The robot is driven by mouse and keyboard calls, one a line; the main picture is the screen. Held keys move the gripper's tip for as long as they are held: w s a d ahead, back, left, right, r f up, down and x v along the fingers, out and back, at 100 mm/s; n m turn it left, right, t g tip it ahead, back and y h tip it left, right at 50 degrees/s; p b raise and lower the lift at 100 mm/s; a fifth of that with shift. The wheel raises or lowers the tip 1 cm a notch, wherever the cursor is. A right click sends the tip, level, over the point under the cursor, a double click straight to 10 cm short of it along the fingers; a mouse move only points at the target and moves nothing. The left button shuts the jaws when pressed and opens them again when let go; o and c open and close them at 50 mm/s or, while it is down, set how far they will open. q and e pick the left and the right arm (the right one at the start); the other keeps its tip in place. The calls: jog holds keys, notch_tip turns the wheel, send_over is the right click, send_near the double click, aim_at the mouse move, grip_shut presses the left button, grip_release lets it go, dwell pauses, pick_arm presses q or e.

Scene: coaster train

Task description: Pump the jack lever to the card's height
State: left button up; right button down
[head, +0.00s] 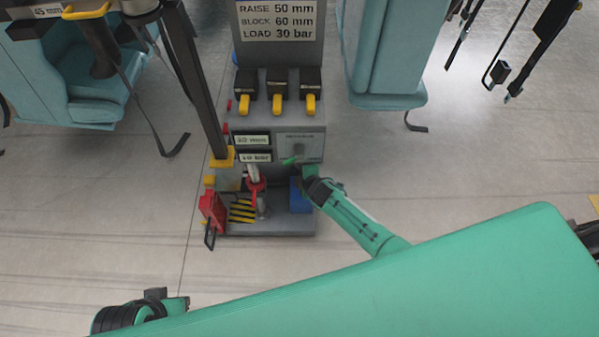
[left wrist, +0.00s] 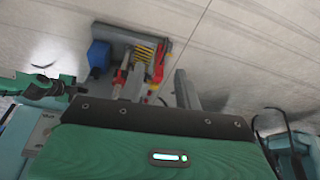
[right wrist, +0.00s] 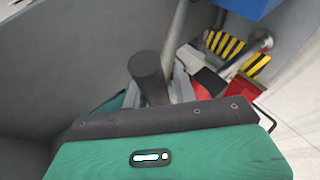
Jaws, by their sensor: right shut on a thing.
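The card (head: 278,20) on the grey jack stand reads RAISE 50 mm, BLOCK 60 mm, LOAD 30 bar. My right gripper (head: 297,165) is at the front right of the stand. In the right wrist view a dark cylindrical grip (right wrist: 148,75), apparently the jack lever's, sits at its jaws, shut on it. The lever's lower part is hidden. My left gripper (left wrist: 158,90) is open and empty in the left wrist view, facing the stand's base; I cannot make it out in the head view.
The stand has several yellow-handled levers (head: 279,103), small label plates (head: 252,139), a yellow-black striped plate (head: 242,211), a red part (head: 212,212) and a blue block (head: 301,196). A dark post (head: 197,80) stands left. Teal seats (head: 390,95) hang either side.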

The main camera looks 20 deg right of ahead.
jog(key=shift+w+d+r, duration=0.25)
jog(key=shift+w+r, duration=0.05)
jog(key=c, duration=1.3)
grip_release()
jog(key=shift+o, duration=0.2)
jog(key=shift+s+f, duration=0.1)
jog(key=shift+f, duration=0.1)
jog(key=shift+s, duration=0.1)
jog(key=shift+s+r, duration=0.15)
jog(key=shift+s, duration=0.1)
pick_arm(q)
notch_tip(320, 180, down, 8)
jog(key=w+g+p, duration=0.1)
jog(key=p, duration=0.2)
jog(key=shift+w+d+p, duration=0.15)
jog(key=shift+d+p, duration=0.05)
jog(key=shift+p, duration=0.15)
pick_arm(e)
jog(key=v, duration=1.3)
jog(key=shift+d, duration=0.1)
